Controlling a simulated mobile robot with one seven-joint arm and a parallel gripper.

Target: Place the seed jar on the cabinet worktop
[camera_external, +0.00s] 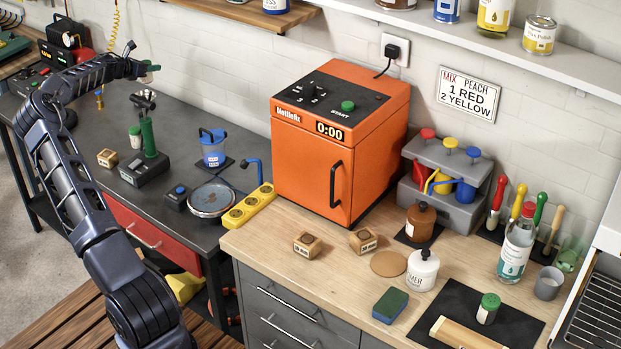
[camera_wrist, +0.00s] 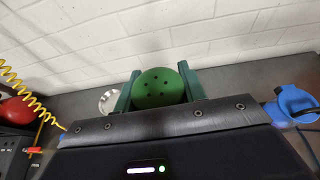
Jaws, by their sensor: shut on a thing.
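My gripper (camera_wrist: 160,92) is shut on a round green lid with small holes (camera_wrist: 158,88), seen end-on between its two teal fingers. I take this to be the seed jar's lid; the jar's body is hidden. In the external view my gripper (camera_external: 149,70) is small, high over the dark bench at the upper left. The light wood worktop (camera_external: 335,285) tops a grey drawer cabinet at the right.
An orange oven (camera_external: 320,140) stands at the worktop's back left. Two small wooden blocks, a coaster (camera_external: 388,263), bottles and a sponge (camera_external: 390,305) occupy its middle. A green grinder (camera_external: 148,140) and blue jug (camera_external: 213,148) stand on the dark bench. The worktop's front left is clear.

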